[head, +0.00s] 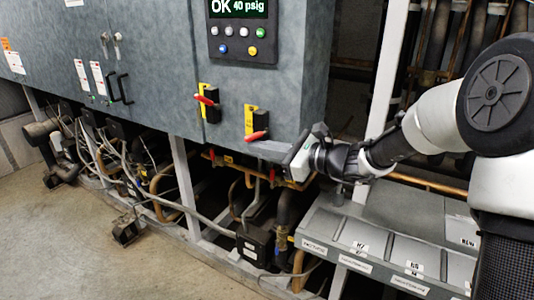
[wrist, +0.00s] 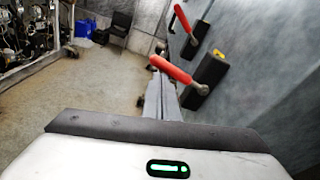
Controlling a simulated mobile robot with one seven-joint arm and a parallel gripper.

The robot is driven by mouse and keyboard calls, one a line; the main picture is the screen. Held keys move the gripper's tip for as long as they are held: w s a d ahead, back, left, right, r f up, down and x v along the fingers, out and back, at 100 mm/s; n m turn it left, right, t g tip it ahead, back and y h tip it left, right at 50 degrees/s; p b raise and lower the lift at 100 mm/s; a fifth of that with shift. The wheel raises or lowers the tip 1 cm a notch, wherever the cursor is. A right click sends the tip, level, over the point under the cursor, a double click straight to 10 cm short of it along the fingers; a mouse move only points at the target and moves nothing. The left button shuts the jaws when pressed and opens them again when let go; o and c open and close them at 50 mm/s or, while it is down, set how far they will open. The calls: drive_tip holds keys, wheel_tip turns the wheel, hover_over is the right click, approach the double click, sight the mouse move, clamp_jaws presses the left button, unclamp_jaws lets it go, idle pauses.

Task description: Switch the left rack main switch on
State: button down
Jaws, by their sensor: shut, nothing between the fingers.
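Two rotary switches with red handles and yellow plates are on the front of the grey cabinet. The left switch's red handle (head: 205,100) slants a little across its plate; it is the farther handle in the wrist view (wrist: 182,18). The right switch's red handle (head: 257,135) also lies across its plate, and is the nearer handle in the wrist view (wrist: 171,69). My gripper (head: 256,147) is shut and empty, just below and beside the right handle, apart from the left one. In the wrist view its fingers (wrist: 158,84) reach close to the nearer handle; contact cannot be told.
A control panel (head: 240,32) with a display and buttons sits above the switches. Pipes and cables fill the space under the cabinet (head: 160,70). A grey labelled ledge (head: 385,245) lies below my arm. Open floor (head: 60,220) is at left.

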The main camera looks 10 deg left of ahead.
sight(261, 134)
drive_tip(key=shift+w+d+r, duration=0.1)
drive_tip(key=shift+w+r, duration=0.05)
drive_tip(key=shift+r, duration=0.7)
drive_tip(key=shift+w+r, duration=0.1)
drive_tip(key=shift+r, duration=0.75)
